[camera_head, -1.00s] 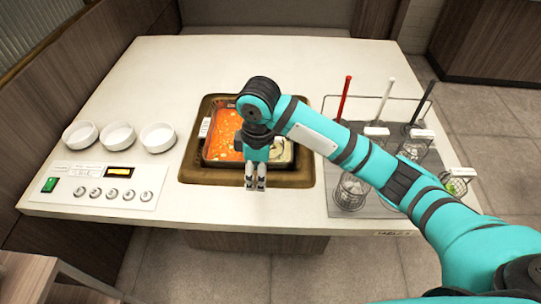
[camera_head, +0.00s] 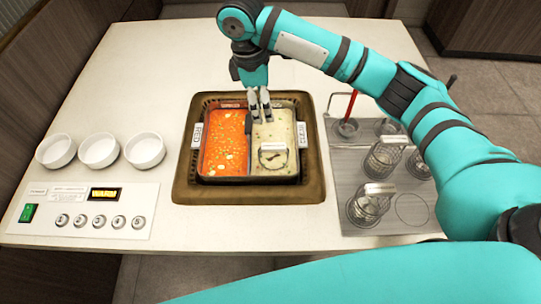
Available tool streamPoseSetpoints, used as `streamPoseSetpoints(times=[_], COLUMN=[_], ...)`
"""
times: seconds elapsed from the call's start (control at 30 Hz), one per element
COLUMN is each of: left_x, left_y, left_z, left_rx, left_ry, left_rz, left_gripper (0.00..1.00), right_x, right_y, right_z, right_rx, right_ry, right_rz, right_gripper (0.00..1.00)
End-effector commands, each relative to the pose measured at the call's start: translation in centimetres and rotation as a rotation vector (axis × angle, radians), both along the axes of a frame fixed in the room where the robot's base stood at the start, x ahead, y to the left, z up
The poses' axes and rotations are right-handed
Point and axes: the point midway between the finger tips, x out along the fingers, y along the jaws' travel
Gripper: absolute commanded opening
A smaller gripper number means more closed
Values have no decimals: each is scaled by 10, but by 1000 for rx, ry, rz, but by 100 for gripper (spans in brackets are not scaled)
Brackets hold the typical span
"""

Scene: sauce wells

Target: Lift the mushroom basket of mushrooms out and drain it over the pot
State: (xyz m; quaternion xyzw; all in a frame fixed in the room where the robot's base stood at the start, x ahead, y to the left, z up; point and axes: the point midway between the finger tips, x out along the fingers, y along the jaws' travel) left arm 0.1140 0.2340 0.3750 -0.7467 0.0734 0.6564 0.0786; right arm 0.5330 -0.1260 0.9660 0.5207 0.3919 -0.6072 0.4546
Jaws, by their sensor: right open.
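The pot (camera_head: 249,181) is sunk in the counter and split in two, with orange-red broth (camera_head: 226,140) on the left and pale broth (camera_head: 286,117) on the right. A wire basket (camera_head: 273,155) with a light handle sits in the right half, toward the front. Small dark pieces show in it; I cannot tell if they are mushrooms. My right gripper (camera_head: 259,114) is open and points down over the pot near the divider, behind the basket and apart from it. My left gripper is not in view.
Three white bowls (camera_head: 99,150) stand left of the pot, behind a control panel (camera_head: 82,210). A grey mat (camera_head: 350,165) on the right holds several wire baskets, one (camera_head: 370,205) at its front, and a red-handled tool (camera_head: 348,118). My right arm crosses above it.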

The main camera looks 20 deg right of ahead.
Motion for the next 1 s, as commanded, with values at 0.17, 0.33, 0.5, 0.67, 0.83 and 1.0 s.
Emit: streamPoseSetpoints(times=[0.17,0.33,0.5,0.67,0.83,1.0], left_x=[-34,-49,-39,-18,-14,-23], left_y=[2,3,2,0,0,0], left_z=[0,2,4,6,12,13], left_rx=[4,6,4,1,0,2], left_ry=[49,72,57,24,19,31], left_rz=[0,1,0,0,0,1], left_gripper=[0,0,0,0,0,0], right_x=[-3,-5,-6,-6,-11,-12], right_y=[-6,-11,-14,-16,-19,-21], right_z=[-38,-75,-100,-109,-130,-153], right_rx=[-2,-2,0,0,-3,-1], right_ry=[6,5,2,1,4,3], right_rz=[0,-1,1,1,1,1], right_gripper=[50,50,50,50,50,50])
